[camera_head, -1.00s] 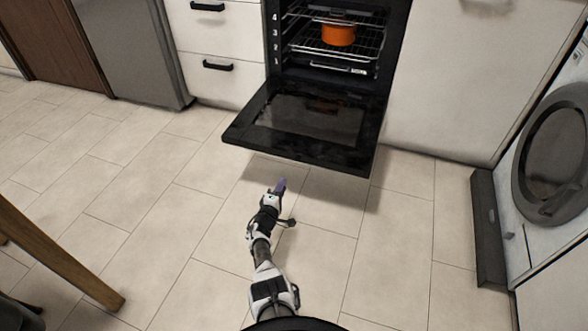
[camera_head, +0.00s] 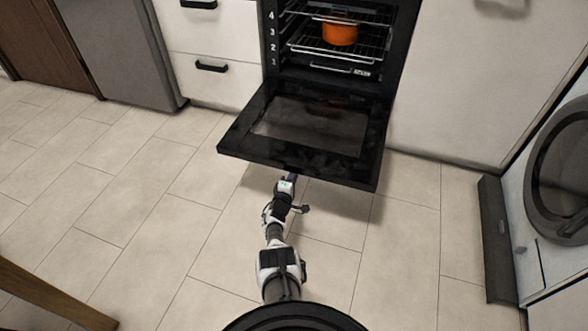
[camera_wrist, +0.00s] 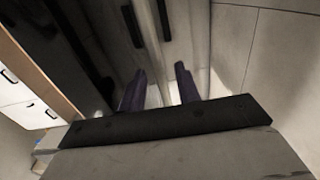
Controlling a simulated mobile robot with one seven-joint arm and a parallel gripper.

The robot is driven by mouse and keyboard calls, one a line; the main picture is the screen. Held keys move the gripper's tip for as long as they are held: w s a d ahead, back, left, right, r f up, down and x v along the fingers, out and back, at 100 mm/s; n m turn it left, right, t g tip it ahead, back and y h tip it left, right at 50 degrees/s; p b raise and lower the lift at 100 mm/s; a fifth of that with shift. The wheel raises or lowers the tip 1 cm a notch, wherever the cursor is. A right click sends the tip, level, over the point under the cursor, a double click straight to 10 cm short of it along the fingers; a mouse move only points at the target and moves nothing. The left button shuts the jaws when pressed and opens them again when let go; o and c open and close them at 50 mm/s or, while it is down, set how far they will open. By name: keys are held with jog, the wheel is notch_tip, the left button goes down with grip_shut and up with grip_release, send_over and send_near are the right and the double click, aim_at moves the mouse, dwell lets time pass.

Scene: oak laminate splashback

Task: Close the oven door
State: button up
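The black oven door (camera_head: 240,147) is folded down, open and roughly level, with its glass panel facing up. The oven (camera_head: 273,32) behind it is open, and an orange pot (camera_head: 340,34) stands on a wire rack inside. My gripper (camera_head: 290,177) is at the door's front edge; its tips seem to reach under that edge and are partly hidden. In the wrist view, my gripper's two dark purple fingers (camera_wrist: 159,88) are apart with nothing between them. A dark glossy surface, apparently the door's outer face (camera_wrist: 65,50), lies ahead; contact is not clear.
White drawers (camera_head: 215,75) are left of the oven, and a white cabinet front (camera_head: 455,85) is to its right. A washing machine (camera_head: 535,245) stands at the right. A wooden leg (camera_head: 50,295) is at lower left. The tiled floor (camera_head: 130,190) is clear between them.

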jog(key=shift+w+d, duration=0.1)
jog(key=shift+w, duration=0.15)
jog(key=shift+c, duration=0.3)
grip_shut()
jog(key=shift+r, duration=0.15)
